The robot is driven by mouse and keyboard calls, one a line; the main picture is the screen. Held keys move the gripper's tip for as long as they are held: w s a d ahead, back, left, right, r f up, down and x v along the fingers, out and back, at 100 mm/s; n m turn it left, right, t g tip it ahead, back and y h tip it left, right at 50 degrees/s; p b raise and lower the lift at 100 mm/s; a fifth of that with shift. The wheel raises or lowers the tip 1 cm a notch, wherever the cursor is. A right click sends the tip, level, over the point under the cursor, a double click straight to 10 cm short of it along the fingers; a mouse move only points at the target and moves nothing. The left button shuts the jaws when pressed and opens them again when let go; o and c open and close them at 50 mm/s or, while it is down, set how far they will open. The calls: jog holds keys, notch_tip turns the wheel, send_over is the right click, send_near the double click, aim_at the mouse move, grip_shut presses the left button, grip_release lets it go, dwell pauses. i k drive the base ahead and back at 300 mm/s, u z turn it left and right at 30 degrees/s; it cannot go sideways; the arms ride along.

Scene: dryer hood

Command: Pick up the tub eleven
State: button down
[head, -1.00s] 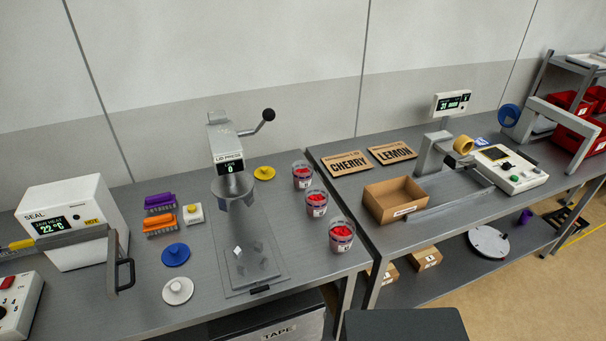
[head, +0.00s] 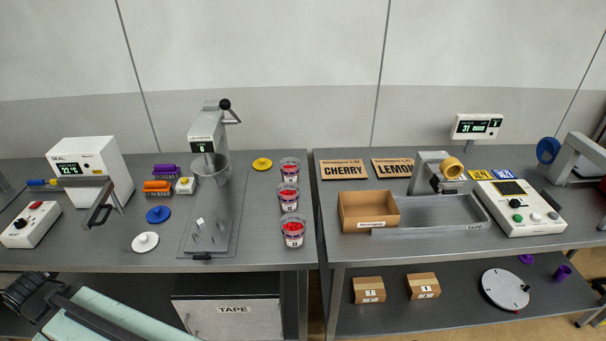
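Three clear tubs with red contents stand in a row near the right edge of the left table. The rear tub (head: 290,167) has a label too small to read surely. The middle tub (head: 288,196) seems marked 12, and the front tub (head: 293,230) seems marked 13. All three are upright, without lids, and apart from each other. A part of my own arm shows at the lower left, far from the tubs. I cannot make out my gripper's fingers there.
A narrow gap separates the tables. An open cardboard box (head: 368,211) sits on the right table. The tabletop around the tubs is fairly clear.

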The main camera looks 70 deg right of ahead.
aim_at(289, 167)
jog(key=u, duration=1.25)
jog(key=i, duration=2.4)
jog(key=z, duration=4.55)
jog(key=i, duration=1.1)
